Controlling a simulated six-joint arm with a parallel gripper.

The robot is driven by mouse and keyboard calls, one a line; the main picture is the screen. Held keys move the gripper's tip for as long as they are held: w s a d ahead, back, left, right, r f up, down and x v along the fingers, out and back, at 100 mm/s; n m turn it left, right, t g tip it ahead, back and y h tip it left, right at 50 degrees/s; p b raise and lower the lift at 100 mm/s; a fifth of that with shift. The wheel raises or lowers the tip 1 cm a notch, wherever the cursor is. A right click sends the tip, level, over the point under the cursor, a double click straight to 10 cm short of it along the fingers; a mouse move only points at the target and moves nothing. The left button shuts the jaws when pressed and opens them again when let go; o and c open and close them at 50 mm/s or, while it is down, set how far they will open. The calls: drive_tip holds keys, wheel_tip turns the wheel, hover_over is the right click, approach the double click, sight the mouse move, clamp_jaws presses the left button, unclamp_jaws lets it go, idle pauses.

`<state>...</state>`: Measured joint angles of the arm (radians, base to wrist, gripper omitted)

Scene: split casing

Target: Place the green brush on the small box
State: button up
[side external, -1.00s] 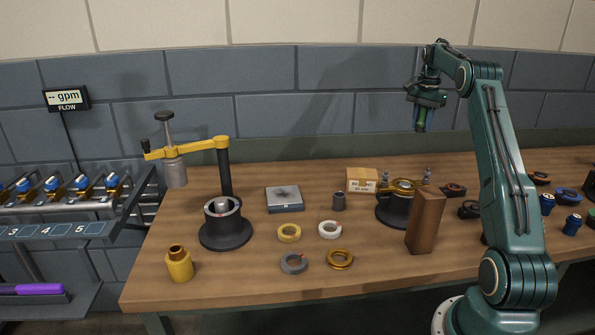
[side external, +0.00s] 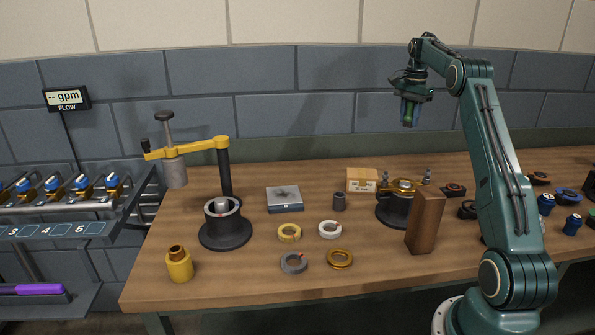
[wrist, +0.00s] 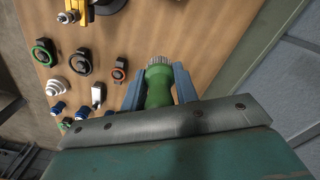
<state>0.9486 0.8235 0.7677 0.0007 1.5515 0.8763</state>
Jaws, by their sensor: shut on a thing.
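The green brush (wrist: 159,84) is between my gripper's blue fingers (wrist: 152,88) in the wrist view, its grey bristle end pointing away from the palm. My gripper is shut on it. In the side external view my gripper (side external: 410,112) is high above the back of the bench, with a bit of green showing between the fingers. The small box (side external: 362,179), a tan carton with a label, sits on the bench below my gripper and a little to the left. Nothing is seen on top of the box.
A dark round fixture with a yellow clamp (side external: 396,206) stands right beside the box, with a brown block (side external: 425,222) in front. A yellow-armed press (side external: 224,190) stands further left.

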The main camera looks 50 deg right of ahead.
wheel_tip(320, 180, up, 5)
drive_tip(key=m, duration=0.1)
hover_over(362, 173)
wheel_tip(362, 173, down, 16)
drive_tip(key=shift+d+r, duration=0.1)
drive_tip(key=shift+d, duration=0.05)
idle(0.4)
drive_tip(key=shift+f, duration=2.2)
drive_tip(key=shift+f, duration=0.15)
drive_tip(key=o, duration=1)
